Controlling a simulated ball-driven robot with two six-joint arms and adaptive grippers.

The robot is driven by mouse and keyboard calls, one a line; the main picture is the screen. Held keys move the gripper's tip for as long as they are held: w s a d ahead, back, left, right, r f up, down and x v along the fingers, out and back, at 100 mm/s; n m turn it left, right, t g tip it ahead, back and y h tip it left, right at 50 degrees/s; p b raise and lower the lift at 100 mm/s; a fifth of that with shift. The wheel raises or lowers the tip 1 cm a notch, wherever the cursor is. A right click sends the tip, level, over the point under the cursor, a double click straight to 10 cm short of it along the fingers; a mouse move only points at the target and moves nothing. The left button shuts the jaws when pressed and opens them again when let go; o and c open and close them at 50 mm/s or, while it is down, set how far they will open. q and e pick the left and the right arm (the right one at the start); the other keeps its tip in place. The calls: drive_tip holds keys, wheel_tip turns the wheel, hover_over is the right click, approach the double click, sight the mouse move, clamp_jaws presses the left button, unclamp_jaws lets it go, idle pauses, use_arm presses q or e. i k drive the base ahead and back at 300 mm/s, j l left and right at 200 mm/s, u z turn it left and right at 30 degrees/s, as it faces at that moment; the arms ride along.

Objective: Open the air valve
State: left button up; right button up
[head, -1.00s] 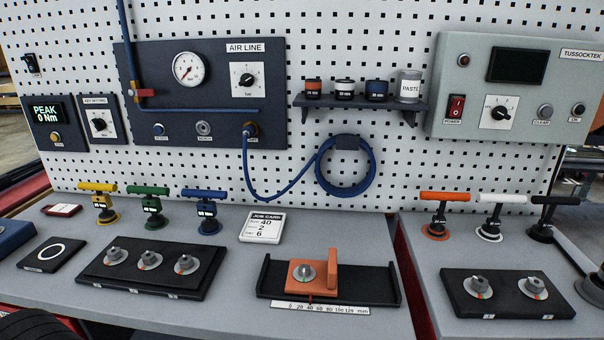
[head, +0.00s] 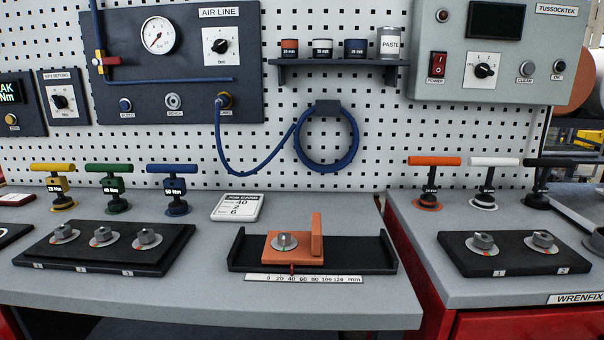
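The air valve (head: 106,61) is at the left edge of the dark AIR LINE panel (head: 190,98), in the upper left. It has a brass-coloured body on the vertical blue pipe (head: 97,25) and a red handle. The red handle points sideways to the right, across the line of the vertical pipe. A round gauge (head: 158,35) is to the right of the valve; its fine reading is too small to tell. Neither of my grippers is in view, and nothing touches the valve.
A grey bench (head: 330,300) lies below the pegboard, with T-handled tools, a black socket tray (head: 105,262), a job card (head: 237,207) and a black slide fixture (head: 358,262). A coiled blue hose (head: 326,165) hangs mid-board. A small shelf (head: 338,73) juts out beside the panel.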

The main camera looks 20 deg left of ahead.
sight(108, 60)
drive_tip(key=u, duration=1.45)
